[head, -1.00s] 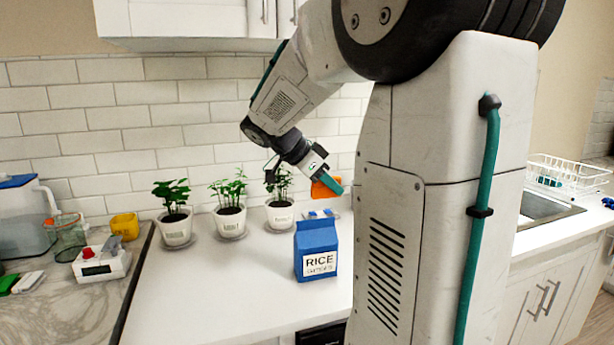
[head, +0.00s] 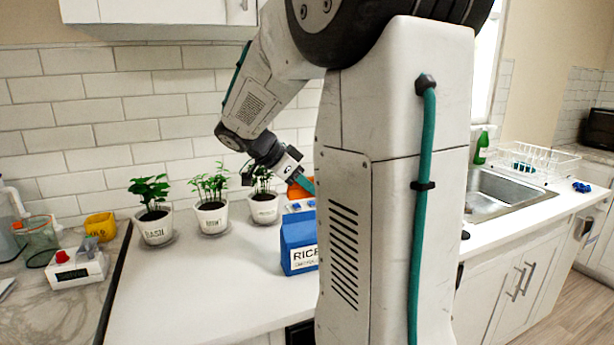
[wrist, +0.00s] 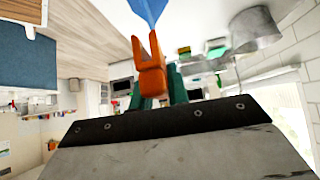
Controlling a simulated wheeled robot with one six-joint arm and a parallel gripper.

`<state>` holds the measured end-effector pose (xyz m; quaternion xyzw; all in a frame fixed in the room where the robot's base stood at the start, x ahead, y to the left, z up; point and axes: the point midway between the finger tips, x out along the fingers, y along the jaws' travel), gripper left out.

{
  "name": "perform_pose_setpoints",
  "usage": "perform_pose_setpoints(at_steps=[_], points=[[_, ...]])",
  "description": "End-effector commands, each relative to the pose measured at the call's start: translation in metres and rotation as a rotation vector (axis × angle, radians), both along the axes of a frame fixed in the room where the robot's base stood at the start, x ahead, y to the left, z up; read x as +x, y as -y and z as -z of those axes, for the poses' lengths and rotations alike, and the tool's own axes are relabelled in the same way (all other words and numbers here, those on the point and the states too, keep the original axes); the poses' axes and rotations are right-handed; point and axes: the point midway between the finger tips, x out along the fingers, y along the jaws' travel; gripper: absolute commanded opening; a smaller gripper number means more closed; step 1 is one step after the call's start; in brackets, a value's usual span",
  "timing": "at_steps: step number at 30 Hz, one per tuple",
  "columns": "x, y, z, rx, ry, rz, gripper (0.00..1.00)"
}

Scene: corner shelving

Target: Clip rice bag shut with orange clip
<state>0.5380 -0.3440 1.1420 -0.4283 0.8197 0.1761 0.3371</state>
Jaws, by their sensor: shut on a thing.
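The blue rice bag (head: 297,244) stands upright on the white counter in the head view, with its label facing me. Its right side is hidden behind my arm's body. My gripper (head: 305,184) is above and slightly behind the bag top, apart from it in the picture. Its teal fingers are shut on the orange clip (head: 298,187). In the wrist view the orange clip (wrist: 150,72) sticks out between the teal fingers, its jaws pointing up the picture. A blue pointed shape (wrist: 148,10) shows just beyond the clip; I cannot tell whether it is the bag.
Several potted herbs, including a basil pot (head: 153,226), line the back wall close to my gripper. A white device with a red knob (head: 76,266) and a yellow mug (head: 100,227) stand left. The front counter (head: 200,290) is clear. The sink (head: 500,192) is right.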

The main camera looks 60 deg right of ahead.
Motion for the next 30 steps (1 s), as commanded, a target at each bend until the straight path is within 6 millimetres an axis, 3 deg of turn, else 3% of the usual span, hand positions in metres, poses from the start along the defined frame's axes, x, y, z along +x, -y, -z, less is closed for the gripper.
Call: perform_pose_setpoints(at_steps=[12, 30], points=[[0.001, -0.001, 0.027, 0.000, 0.000, -0.003, 0.00], [0.001, -0.001, 0.028, 0.000, 0.000, -0.003, 0.00]])
